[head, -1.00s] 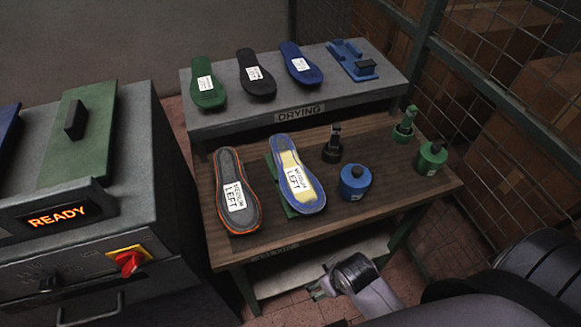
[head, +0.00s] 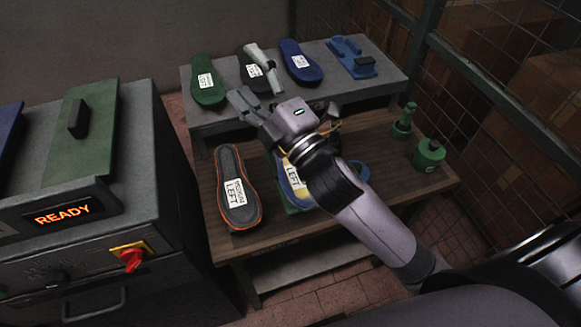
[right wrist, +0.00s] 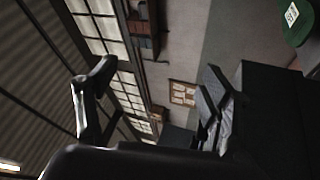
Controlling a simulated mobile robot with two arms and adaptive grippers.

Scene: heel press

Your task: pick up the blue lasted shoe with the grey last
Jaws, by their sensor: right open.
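A blue-edged shoe with a pale yellow last (head: 297,196) lies on the wooden table, largely hidden behind my right arm; its label reads LEFT. Left of it lies an orange-edged shoe with a dark grey last (head: 238,190), labelled MEDIUM LEFT. No blue shoe with a grey last can be made out. My right gripper (head: 256,82) is open and empty, held above the area between the table and the drying shelf, beyond the blue-edged shoe. Its spread fingers also show in the right wrist view (right wrist: 155,75). My left gripper is out of view.
The drying shelf (head: 218,120) holds green (head: 207,85), black and blue (head: 300,64) soles and a blue fixture (head: 352,58). The press (head: 150,190), showing READY, stands left; a mesh fence is right.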

